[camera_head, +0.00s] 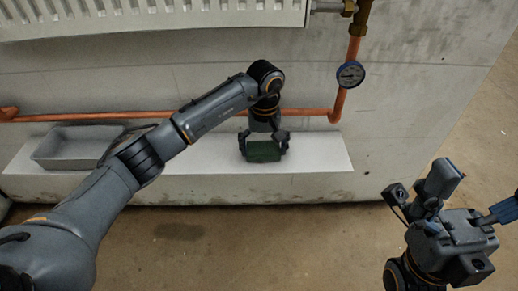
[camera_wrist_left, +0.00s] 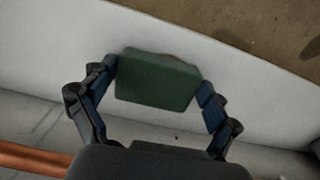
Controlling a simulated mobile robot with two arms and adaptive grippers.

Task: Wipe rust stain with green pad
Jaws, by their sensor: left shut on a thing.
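My left gripper (camera_head: 264,146) is shut on the green pad (camera_head: 263,152), a dark green block, over the pale ledge (camera_head: 315,160) below the radiator. In the left wrist view the pad (camera_wrist_left: 157,82) sits between the two blue-lined fingers, over the white surface. A thin brownish patch (camera_wrist_left: 184,60) shows along the pad's far edge; it may be part of the rust stain, the rest hidden under the pad. I cannot tell whether the pad touches the ledge. My right gripper (camera_head: 472,205) is at the lower right, away from the ledge; its jaw opening is unclear.
A grey open tray (camera_head: 62,163) stands on the ledge's left end, partly behind my left arm. A copper pipe (camera_head: 310,112) runs along the wall above the ledge, rising on the right past a round gauge (camera_head: 350,74). A white radiator (camera_head: 150,14) is above. The ledge's right end is clear.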

